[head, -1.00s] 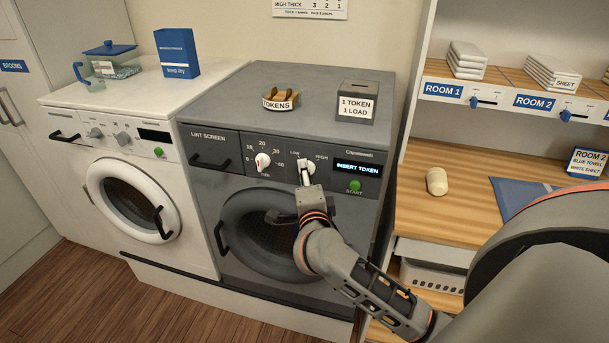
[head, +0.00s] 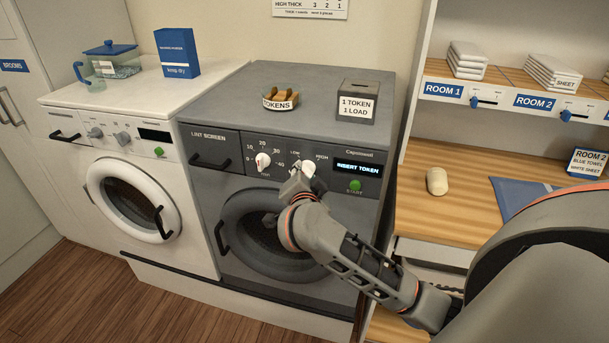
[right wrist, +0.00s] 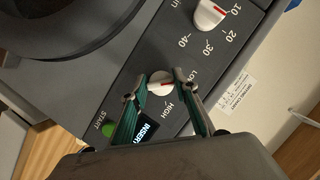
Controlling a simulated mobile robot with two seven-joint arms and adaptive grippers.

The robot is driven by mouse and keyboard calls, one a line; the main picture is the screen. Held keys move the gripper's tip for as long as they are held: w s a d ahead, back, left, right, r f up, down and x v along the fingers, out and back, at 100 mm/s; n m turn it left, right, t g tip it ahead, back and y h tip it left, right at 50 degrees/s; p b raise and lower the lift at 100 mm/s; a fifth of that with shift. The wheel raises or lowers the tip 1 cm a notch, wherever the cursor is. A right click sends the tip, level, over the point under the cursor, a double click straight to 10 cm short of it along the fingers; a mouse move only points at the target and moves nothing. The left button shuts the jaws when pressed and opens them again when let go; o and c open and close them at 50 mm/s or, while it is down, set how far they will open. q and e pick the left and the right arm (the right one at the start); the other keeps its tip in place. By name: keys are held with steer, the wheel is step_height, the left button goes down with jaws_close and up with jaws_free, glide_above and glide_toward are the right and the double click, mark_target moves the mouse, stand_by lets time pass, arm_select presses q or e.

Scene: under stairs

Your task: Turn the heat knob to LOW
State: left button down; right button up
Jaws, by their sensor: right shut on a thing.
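The heat knob (head: 308,169) is a white dial on the dark dryer's front panel, between the LOW and HIGH labels. My right gripper (right wrist: 156,85) is shut on the knob, with one finger on each side. In the head view my right gripper (head: 297,185) comes from below and partly hides the knob. My left gripper is in no view.
The timer knob (head: 263,161) sits left of the heat knob. The green START button (head: 355,186) and the INSERT TOKEN display (head: 357,169) are close on the right. A token dish (head: 280,101) and token box (head: 357,102) stand on the dryer (head: 225,95).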

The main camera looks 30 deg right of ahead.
steer(key=shift+c, duration=0.2)
steer(key=o, duration=1.1)
steer(key=v, duration=1.2)
steer(key=shift+a, duration=0.1)
